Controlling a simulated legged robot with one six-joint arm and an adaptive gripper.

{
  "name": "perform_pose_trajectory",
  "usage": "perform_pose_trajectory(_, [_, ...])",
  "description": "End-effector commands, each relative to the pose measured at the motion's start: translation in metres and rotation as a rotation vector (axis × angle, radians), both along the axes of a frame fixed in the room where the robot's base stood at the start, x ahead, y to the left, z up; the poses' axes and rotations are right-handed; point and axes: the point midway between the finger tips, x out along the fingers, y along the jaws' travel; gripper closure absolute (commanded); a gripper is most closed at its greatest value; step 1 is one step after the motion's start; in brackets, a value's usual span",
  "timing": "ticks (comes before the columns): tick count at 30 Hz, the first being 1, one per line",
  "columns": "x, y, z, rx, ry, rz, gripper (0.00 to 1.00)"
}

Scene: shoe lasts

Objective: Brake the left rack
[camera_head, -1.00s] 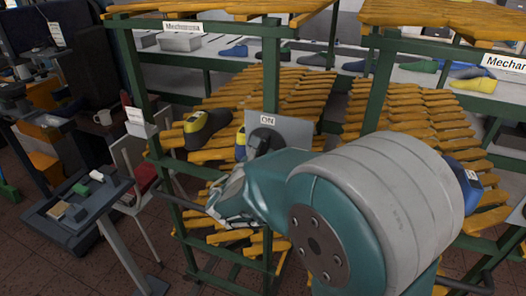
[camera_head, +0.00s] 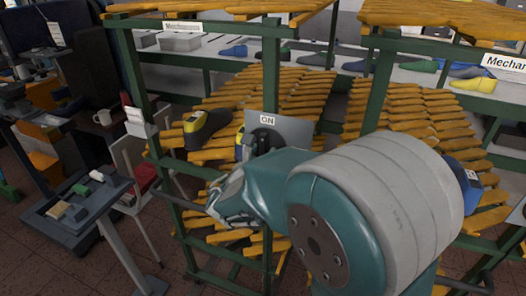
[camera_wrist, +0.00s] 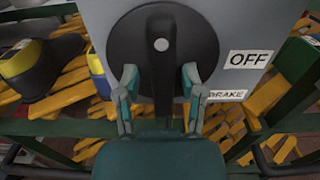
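The left rack (camera_head: 271,80) is a green frame with rows of yellow-orange slats. A grey switch panel (camera_head: 292,130) marked ON is mounted on its post. In the wrist view the panel (camera_wrist: 225,22) carries a round black dial (camera_wrist: 135,45) with an upright handle (camera_wrist: 162,70). The OFF label (camera_wrist: 249,60) and the BRAKE label (camera_wrist: 228,95) are to the dial's right. My gripper (camera_wrist: 160,80) is open in front of the dial. Its fingers stand on either side of the handle, with visible gaps.
A yellow and dark shoe last (camera_head: 205,128) rests on the rack's slats left of the panel. A second slatted rack (camera_head: 405,110) stands to the right. A small dark table (camera_head: 85,210) with little blocks is at the left. Floor shows between table and rack.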

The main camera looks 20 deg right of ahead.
Motion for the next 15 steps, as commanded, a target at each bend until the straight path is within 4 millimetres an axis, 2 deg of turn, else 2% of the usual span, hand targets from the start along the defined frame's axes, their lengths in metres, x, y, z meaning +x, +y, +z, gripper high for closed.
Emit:
perform_pose_trajectory(10, [-0.001,0.000,0.000,0.001,-0.001,-0.002,0.39])
perform_pose_trajectory(15, [-0.015,0.011,0.000,0.001,0.000,0.002,0.39])
